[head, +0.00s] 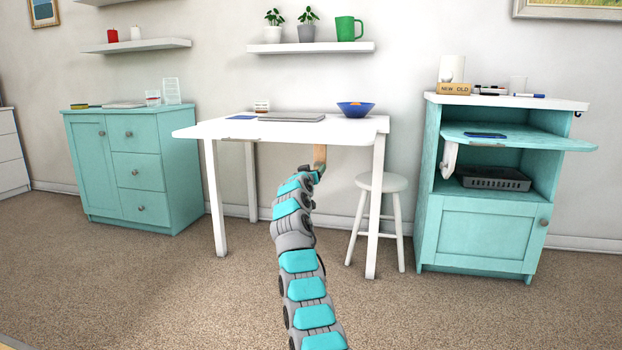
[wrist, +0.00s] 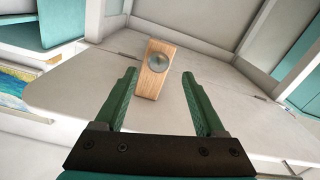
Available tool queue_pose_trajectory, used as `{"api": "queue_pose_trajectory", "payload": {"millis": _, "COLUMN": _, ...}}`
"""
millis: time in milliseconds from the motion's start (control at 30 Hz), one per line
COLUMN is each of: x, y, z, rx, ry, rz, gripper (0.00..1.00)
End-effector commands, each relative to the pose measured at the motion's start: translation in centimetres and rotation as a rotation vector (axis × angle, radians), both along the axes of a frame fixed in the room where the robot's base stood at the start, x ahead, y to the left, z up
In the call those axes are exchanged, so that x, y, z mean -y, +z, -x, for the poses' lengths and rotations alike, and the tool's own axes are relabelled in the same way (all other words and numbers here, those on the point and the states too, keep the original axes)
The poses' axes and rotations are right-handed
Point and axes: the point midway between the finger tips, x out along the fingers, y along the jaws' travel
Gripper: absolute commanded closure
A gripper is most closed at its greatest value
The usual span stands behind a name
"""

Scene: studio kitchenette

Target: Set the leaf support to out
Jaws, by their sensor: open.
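The leaf support is a light wooden piece (wrist: 152,82) with a round grey metal knob or disc (wrist: 158,62), on the underside of the white table (wrist: 80,85) in the wrist view. In the head view it shows as a small wooden strip (head: 319,153) hanging below the white table (head: 215,131). My gripper (wrist: 159,76) is open, its green fingers on either side of the support in the picture; I cannot tell how far beyond the tips it lies. In the head view my gripper (head: 316,173) is below the tabletop, close under the support, partly hidden by my arm.
A white stool (head: 381,183) stands under the table's right side. White table legs (head: 214,200) stand left and right of my arm. A laptop (head: 291,117) and a blue bowl (head: 356,109) are on top. A teal cabinet (head: 480,220) stands right; carpet in front is clear.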

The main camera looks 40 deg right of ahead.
Motion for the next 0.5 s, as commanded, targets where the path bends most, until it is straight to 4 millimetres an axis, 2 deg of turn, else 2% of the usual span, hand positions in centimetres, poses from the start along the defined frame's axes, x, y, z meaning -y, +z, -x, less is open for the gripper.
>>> {"api": "queue_pose_trajectory", "payload": {"millis": 500, "x": -2.7, "y": -0.1, "z": 2.6, "rx": 0.002, "ry": -0.001, "rz": -0.003, "gripper": 0.28}}
